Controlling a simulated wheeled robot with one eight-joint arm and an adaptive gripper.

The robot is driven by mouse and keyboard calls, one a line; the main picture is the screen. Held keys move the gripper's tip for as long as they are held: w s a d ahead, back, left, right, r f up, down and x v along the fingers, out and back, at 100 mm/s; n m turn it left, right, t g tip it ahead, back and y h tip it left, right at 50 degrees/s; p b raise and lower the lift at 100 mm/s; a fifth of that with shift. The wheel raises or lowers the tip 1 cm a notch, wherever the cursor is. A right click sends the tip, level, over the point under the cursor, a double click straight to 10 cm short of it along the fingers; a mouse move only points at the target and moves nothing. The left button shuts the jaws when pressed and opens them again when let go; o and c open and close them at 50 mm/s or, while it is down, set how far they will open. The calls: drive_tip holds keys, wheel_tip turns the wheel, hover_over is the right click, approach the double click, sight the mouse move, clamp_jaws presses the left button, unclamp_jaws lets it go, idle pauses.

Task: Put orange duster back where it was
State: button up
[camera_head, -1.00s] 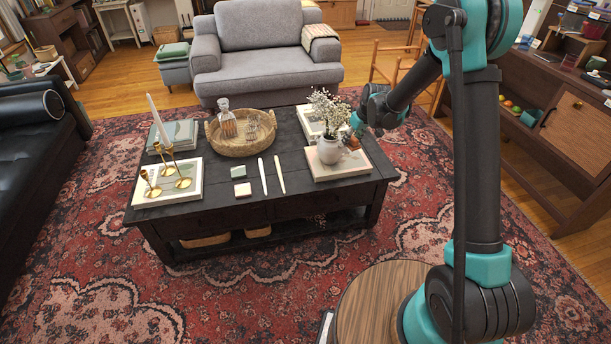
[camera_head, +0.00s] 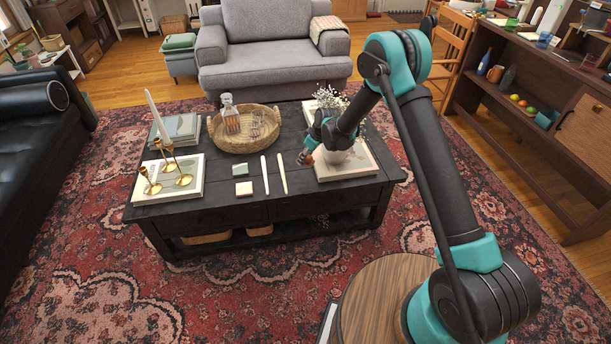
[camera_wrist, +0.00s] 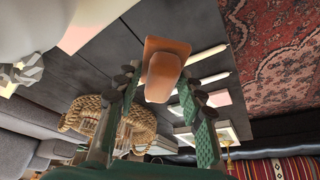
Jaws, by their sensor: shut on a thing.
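The orange duster (camera_wrist: 163,68) is a small orange-brown block held between the fingers of my gripper (camera_wrist: 160,84) in the wrist view. In the head view my gripper (camera_head: 311,150) is above the right part of the dark coffee table (camera_head: 225,209), with a bit of the duster (camera_head: 304,158) showing at its tip. The duster is above the table, near two white candle-like sticks (camera_head: 265,175) that lie side by side.
A wicker tray (camera_head: 243,143) with a decanter stands at the back of the table. Brass candle holders (camera_head: 176,175) stand on a book at the left. Bare tabletop shows around the sticks.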

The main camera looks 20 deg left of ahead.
sight(313, 163)
wheel_tip(313, 163, down, 11)
drive_tip(key=shift+r, duration=0.2)
idle(0.3)
drive_tip(key=o, duration=1.1)
drive_tip(key=shift+f, duration=0.15)
drive_tip(key=v, duration=1.2)
drive_tip(key=shift+r, duration=0.2)
